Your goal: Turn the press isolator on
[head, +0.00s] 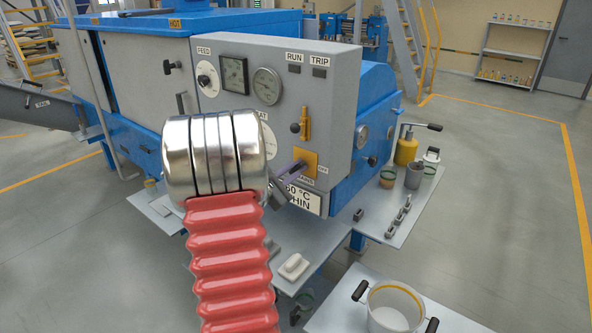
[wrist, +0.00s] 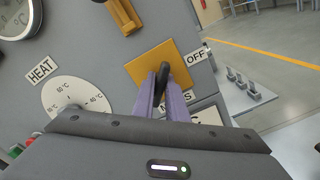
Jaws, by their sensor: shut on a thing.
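The press isolator is a yellow plate (wrist: 178,53) on the grey control panel, with a black handle (wrist: 163,76) standing out from it. An OFF label (wrist: 196,56) is at its right, and a partly hidden MAINS label sits below. In the head view the yellow plate (head: 305,160) is low on the panel's right side. My gripper (wrist: 163,102) has its two purple fingers on either side of the black handle and is shut on it. The handle's lower part is hidden between the fingers. In the head view my arm partly covers my gripper (head: 293,170).
A HEAT dial (wrist: 75,101) lies left of my gripper. A yellow lever bracket (head: 304,125) is just above the isolator. A FEED knob (head: 207,79) and gauges (head: 267,86) are higher up. A grey shelf (head: 385,222) with small items juts out right.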

